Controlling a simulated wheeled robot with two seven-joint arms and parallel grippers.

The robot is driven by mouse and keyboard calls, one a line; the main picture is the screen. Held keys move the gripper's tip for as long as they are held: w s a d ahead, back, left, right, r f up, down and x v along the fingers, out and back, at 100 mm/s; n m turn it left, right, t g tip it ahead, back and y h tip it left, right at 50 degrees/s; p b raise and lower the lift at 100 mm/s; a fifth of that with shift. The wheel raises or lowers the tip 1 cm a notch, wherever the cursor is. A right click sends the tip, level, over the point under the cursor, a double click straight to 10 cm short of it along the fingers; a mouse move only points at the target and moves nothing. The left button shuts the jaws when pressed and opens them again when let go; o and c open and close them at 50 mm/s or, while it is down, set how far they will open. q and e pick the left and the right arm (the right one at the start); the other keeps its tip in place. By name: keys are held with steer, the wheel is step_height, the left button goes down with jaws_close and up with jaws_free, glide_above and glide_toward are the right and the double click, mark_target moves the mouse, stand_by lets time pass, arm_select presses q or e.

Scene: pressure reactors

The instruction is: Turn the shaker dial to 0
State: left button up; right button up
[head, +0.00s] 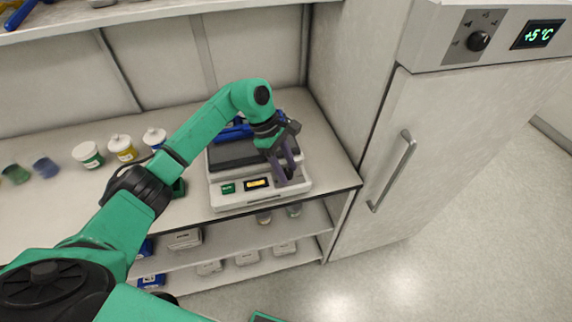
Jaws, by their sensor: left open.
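The shaker (238,197) is a white box with a dark top plate, standing on the bench near its right end. Its front panel has a green switch (228,188) and a small display with amber marks (257,184). My left gripper (286,176) points down at the right part of the shaker's front panel, with its fingers open. The dial is hidden or too small to make out between and behind the fingers, and I cannot tell whether they touch it. My right gripper is not in view.
A tall fridge (440,150) with a knob (478,41) and a +5 °C display (538,34) stands right of the bench. Jars with white lids (123,148) stand on the bench to the left. Shelves with boxes (185,239) are below. The floor at right is clear.

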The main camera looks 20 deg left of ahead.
arm_select(q)
steer(key=shift+w, duration=0.1)
steer(key=shift+c, duration=0.9)
jaws_close()
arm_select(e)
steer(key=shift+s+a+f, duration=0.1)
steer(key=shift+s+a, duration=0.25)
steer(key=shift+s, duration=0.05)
